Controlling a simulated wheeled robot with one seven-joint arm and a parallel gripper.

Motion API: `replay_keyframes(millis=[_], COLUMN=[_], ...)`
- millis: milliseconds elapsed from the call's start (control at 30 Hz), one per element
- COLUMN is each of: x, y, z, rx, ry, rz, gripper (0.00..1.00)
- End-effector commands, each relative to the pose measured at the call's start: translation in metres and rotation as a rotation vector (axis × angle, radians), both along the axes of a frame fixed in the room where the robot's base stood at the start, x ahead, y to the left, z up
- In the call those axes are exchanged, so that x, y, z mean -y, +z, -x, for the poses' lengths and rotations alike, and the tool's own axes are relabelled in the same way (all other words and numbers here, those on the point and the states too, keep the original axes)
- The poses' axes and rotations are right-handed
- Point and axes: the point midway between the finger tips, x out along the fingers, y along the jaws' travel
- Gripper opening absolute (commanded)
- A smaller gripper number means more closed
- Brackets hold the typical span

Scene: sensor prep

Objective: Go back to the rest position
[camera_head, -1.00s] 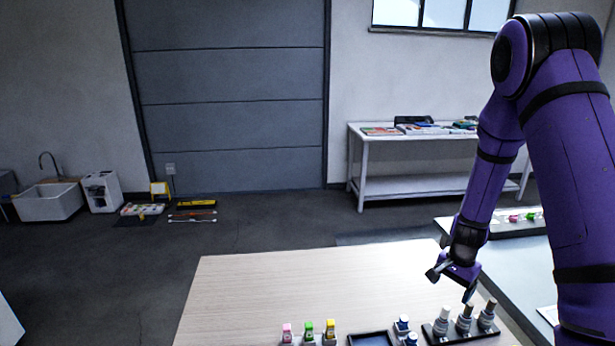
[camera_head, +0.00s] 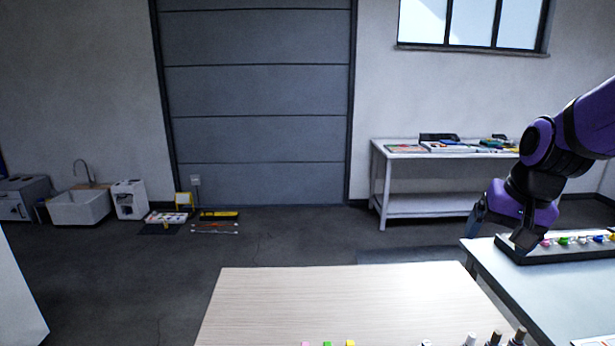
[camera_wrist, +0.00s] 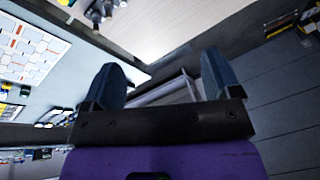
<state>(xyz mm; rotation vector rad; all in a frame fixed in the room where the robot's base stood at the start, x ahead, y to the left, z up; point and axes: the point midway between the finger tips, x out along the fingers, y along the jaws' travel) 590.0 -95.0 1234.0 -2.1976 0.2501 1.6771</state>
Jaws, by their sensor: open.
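My gripper (camera_head: 503,222) is raised at the right of the head view, in front of the side table with the dark tray. In the wrist view its two dark blue fingers (camera_wrist: 163,85) stand wide apart with nothing between them. The purple wrist is bent, and the upper part of my arm runs out of the picture at the right.
A light wooden table (camera_head: 340,300) is in front, with tops of small bottles (camera_head: 495,338) at its near edge. A grey side table (camera_head: 545,285) at right bears a dark tray (camera_head: 560,255) of coloured items. A white bench (camera_head: 430,205) stands behind. Open floor lies left.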

Motion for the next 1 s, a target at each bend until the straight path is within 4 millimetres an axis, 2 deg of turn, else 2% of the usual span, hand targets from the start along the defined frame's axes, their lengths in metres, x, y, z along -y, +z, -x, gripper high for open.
replay_keyframes(millis=[100,300,600,800,1000], x=[-0.008,-0.018,-0.026,-0.027,-0.027], y=[0.025,0.055,0.079,0.082,0.082], z=[0.028,0.074,0.139,0.158,0.161], rx=[0.042,0.101,0.173,0.19,0.192], ry=[0.068,0.177,0.306,0.341,0.346], rz=[0.027,0.085,0.179,0.211,0.216], gripper=[0.83,0.83,0.83,0.83,0.83])
